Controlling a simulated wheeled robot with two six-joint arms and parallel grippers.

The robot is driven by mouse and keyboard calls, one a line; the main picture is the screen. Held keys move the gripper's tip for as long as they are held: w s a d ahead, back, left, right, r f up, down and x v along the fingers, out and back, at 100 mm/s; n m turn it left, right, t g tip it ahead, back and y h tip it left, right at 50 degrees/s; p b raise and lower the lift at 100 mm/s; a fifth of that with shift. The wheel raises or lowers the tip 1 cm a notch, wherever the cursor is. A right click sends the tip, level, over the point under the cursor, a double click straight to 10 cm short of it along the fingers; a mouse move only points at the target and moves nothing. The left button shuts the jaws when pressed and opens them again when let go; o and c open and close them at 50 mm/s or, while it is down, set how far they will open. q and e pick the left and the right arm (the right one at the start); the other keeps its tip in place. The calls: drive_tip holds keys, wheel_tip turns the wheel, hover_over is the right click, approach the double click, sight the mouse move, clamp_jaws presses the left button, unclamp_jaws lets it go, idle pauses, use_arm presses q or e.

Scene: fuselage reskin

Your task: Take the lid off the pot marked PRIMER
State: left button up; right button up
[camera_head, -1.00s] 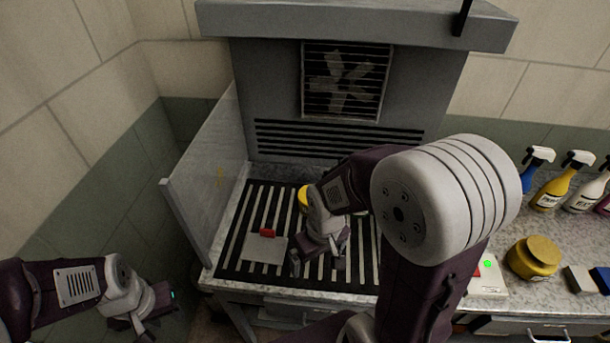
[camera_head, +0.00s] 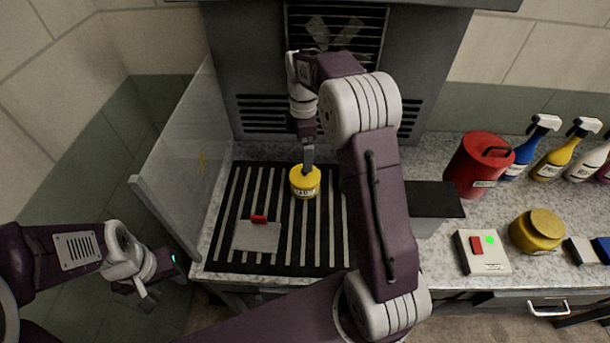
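A small yellow pot (camera_head: 305,184) with a dark printed label, too small to read for certain, stands upright on the slatted grate (camera_head: 232,205). My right gripper (camera_head: 308,166) points straight down at the top of this pot, with its tip at or just over the lid. Its fingers are seen edge-on, so I cannot tell whether they grip anything. A second, wider yellow pot (camera_head: 538,234) with a lid on stands on the counter at the right; its label is not readable. My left gripper (camera_head: 150,288) hangs empty and open at the lower left, away from the grate.
A clear side panel (camera_head: 178,165) stands left of the grate. A grey plate with a red handle (camera_head: 257,232) lies on the grate. On the right counter are a red canister (camera_head: 477,165), spray bottles (camera_head: 553,152), a switch box (camera_head: 482,251) and a dark-topped grey box (camera_head: 434,200).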

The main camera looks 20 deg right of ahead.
drive_tip(key=shift+f, duration=1.5)
drive_tip(key=shift+w+f, duration=0.15)
drive_tip(key=shift+f, duration=0.35)
drive_tip(key=f, duration=0.1)
drive_tip(key=f+p, duration=0.1)
drive_tip(key=f, duration=0.2)
drive_tip(key=shift+a+f, duration=0.3)
drive_tip(key=shift+f, duration=0.3)
drive_tip(key=shift+r, duration=0.1)
drive_tip(key=c, duration=1.2)
drive_tip(key=shift+o, duration=0.2)
drive_tip(key=shift+r, duration=0.45)
wheel_tip(320, 180, up, 3)
drive_tip(key=s+d+r, duration=0.1)
drive_tip(key=d+r, duration=0.2)
drive_tip(key=d, duration=0.2)
drive_tip(key=s+d+r+b, duration=0.1)
drive_tip(key=d+r, duration=0.3)
drive_tip(key=d, duration=0.2)
drive_tip(key=shift+s+d, duration=0.25)
drive_tip(key=shift+s, duration=0.05)
